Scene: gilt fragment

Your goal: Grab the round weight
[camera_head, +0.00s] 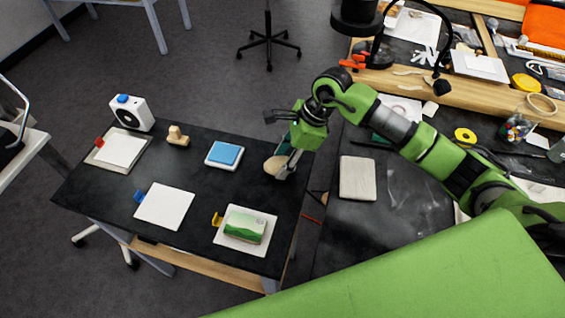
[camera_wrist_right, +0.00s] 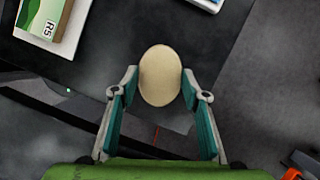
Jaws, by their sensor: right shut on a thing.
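The round weight is a smooth, pale beige, egg-like thing (camera_head: 275,164) at the right edge of the small black table in the head view. It also shows between the fingers in the right wrist view (camera_wrist_right: 160,72). My right gripper (camera_head: 284,166) reaches in from the right and is shut on it, with teal-padded fingers (camera_wrist_right: 160,88) on either side. The frames do not clearly show whether the weight touches the table. My left gripper is not in view.
The black table (camera_head: 210,187) also bears a green-and-white box (camera_head: 245,228), a blue pad (camera_head: 225,153), a white sheet (camera_head: 165,206), a wooden piece (camera_head: 178,137) and a white device (camera_head: 132,112). A cluttered workbench stands at right, with a pale block (camera_head: 357,178).

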